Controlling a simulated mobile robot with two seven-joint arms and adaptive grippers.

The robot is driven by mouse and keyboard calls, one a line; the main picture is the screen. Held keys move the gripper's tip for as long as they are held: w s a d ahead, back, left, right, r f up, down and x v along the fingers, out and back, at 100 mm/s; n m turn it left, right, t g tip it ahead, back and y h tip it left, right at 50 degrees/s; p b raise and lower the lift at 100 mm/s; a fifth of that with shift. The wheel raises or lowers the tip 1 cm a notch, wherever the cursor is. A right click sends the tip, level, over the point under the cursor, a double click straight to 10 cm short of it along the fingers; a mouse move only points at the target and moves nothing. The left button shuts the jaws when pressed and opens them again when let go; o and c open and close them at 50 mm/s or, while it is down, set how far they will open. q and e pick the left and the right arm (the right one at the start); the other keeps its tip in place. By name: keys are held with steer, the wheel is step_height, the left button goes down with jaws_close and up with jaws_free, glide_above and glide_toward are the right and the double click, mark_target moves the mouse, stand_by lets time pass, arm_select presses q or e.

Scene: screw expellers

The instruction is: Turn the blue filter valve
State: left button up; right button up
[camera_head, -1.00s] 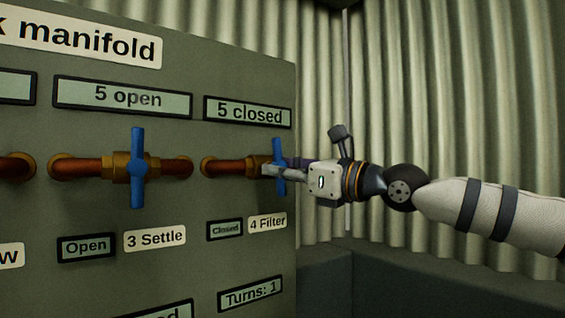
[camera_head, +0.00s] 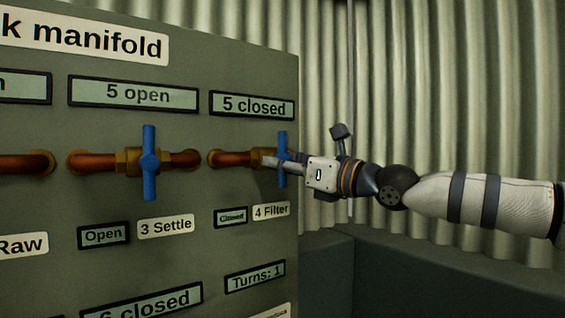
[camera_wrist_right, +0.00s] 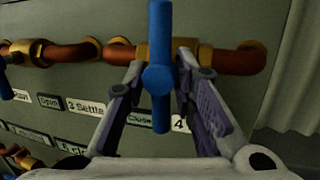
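The blue filter valve handle (camera_head: 283,146) stands upright on a brass valve body at the panel's right end, above the "4 Filter" label (camera_head: 271,212). Its status plate (camera_head: 230,217) reads "Closed". My right gripper (camera_head: 276,162) reaches it from the right. In the right wrist view the blue handle (camera_wrist_right: 160,78) stands between the two fingers of my right gripper (camera_wrist_right: 160,68). The fingers are spread, one on each side, with narrow gaps beside the handle; contact is not clear. My left gripper is not in view.
A second blue handle (camera_head: 149,162) stands upright on the "3 Settle" valve to the left. Corrugated wall (camera_head: 440,90) stands behind my right arm.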

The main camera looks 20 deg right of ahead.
steer(key=shift+d, duration=0.1)
steer(key=v, duration=1.2)
steer(key=s+d, duration=0.2)
steer(key=s, duration=0.5)
steer(key=shift+s+d, duration=0.25)
steer(key=shift+d, duration=0.05)
